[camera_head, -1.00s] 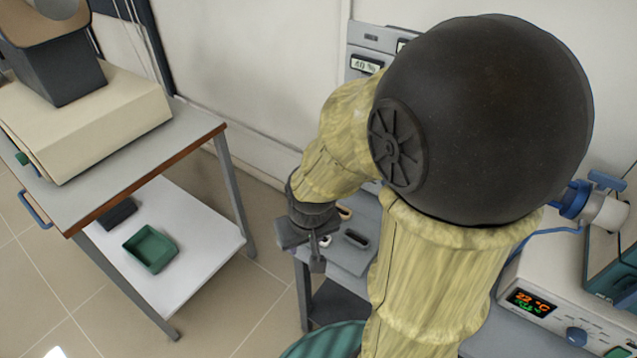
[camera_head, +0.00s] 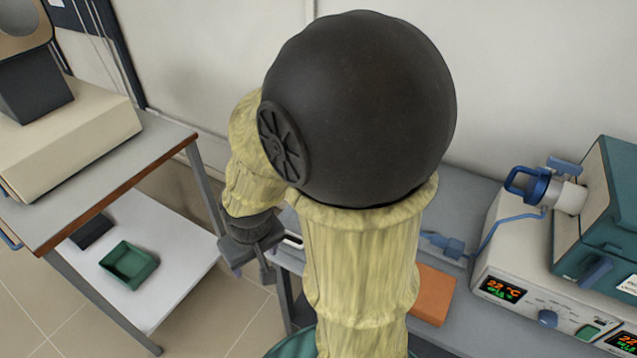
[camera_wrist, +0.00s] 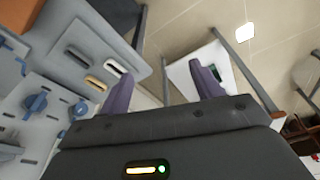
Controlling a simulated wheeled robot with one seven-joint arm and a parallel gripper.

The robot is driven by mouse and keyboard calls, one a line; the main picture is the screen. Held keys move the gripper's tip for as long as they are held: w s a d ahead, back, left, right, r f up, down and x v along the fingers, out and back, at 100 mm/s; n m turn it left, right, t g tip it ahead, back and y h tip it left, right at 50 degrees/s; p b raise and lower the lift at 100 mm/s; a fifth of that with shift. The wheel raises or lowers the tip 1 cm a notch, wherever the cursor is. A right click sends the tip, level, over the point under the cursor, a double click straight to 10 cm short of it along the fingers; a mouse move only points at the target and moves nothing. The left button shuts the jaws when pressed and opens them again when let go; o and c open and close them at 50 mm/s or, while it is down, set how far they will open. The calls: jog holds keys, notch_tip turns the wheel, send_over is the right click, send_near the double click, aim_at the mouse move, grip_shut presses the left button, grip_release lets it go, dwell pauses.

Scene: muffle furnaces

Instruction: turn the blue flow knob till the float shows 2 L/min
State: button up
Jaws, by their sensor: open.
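My gripper (camera_head: 252,248) hangs at the end of my bent arm in the head view, beside the left end of the grey bench. In the wrist view its two purple fingers stand wide apart with nothing between them (camera_wrist: 163,88). A blue knob-like part (camera_wrist: 37,102) and a second blue part (camera_wrist: 79,108) sit on a pale grey panel at the left of the wrist view, apart from the fingers. I cannot tell which is the flow knob. The float and its scale are not readable in either view. My arm covers part of the bench and wall in the head view.
A furnace control box (camera_head: 503,288) with a teal chamber (camera_head: 600,220) stands on the right bench. An orange block (camera_head: 434,294) lies nearby. A cart (camera_head: 110,190) with a green tray (camera_head: 130,265) stands left. Oblong black, cream and white items lie on a grey surface (camera_wrist: 100,45).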

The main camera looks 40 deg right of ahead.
jog(key=d+f+n+g+h, duration=0.65)
jog(key=d+f+h, duration=0.25)
jog(key=d+f, duration=0.15)
jog(key=w+d+f+n+t+h, duration=0.1)
jog(key=w+n+t+h, duration=0.1)
jog(key=w+n+t, duration=0.1)
jog(key=w+d+n+t+h, duration=0.2)
jog(key=w+n+t+h, duration=0.1)
jog(key=w+n, duration=0.2)
jog(key=w+d+f+n+t+h, duration=0.1)
jog(key=w+d+n+t+h, duration=0.1)
jog(key=w+n+t, duration=0.2)
jog(key=shift+w+f+h, duration=0.3)
jog(key=shift+f, duration=0.05)
jog(key=shift+w+a+f+n+t, duration=0.1)
jog(key=shift+w+f+n+t, duration=0.05)
jog(key=shift+w+n+t, duration=0.35)
jog(key=shift+s, duration=0.1)
jog(key=p+x, duration=0.1)
jog(key=x, duration=1.6)
jog(key=shift+f+p, duration=0.1)
jog(key=shift+p, duration=0.3)
